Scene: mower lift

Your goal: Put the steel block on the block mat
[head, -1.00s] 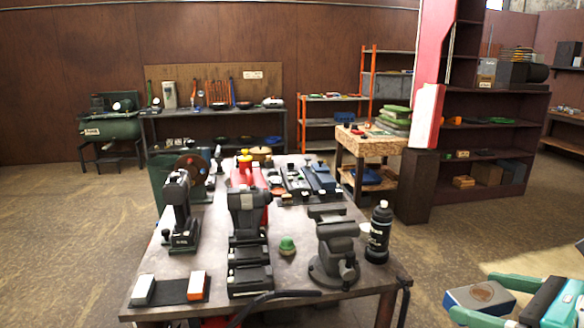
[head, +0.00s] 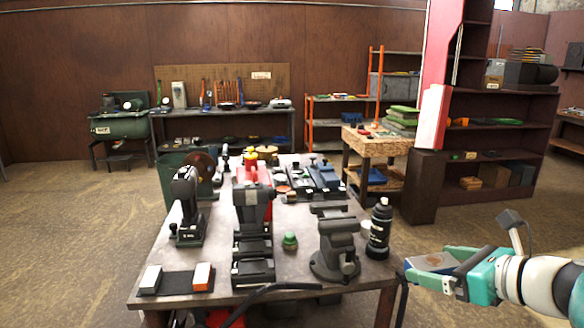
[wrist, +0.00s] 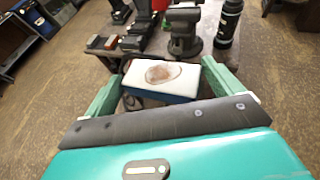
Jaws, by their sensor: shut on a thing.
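My gripper (head: 432,269) is shut on a block, which I take for the steel block (head: 427,261). The block has blue sides and a pale top with a brown oval patch. In the wrist view the block (wrist: 160,76) sits between my two green fingers, level and clear of the table. It is just right of the workbench's front right corner. The dark flat mat (head: 176,282), which I take for the block mat, lies at the bench's front left. A white-topped block (head: 151,279) and an orange and white block (head: 202,276) rest on it, with bare mat between them.
The workbench (head: 300,279) also holds a grey vise (head: 335,245), a black bottle (head: 379,230), a green knob-like item (head: 290,241) and a dark machine (head: 253,230) right of the mat. A black hose (head: 270,290) runs along the front edge. The floor on the right is open.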

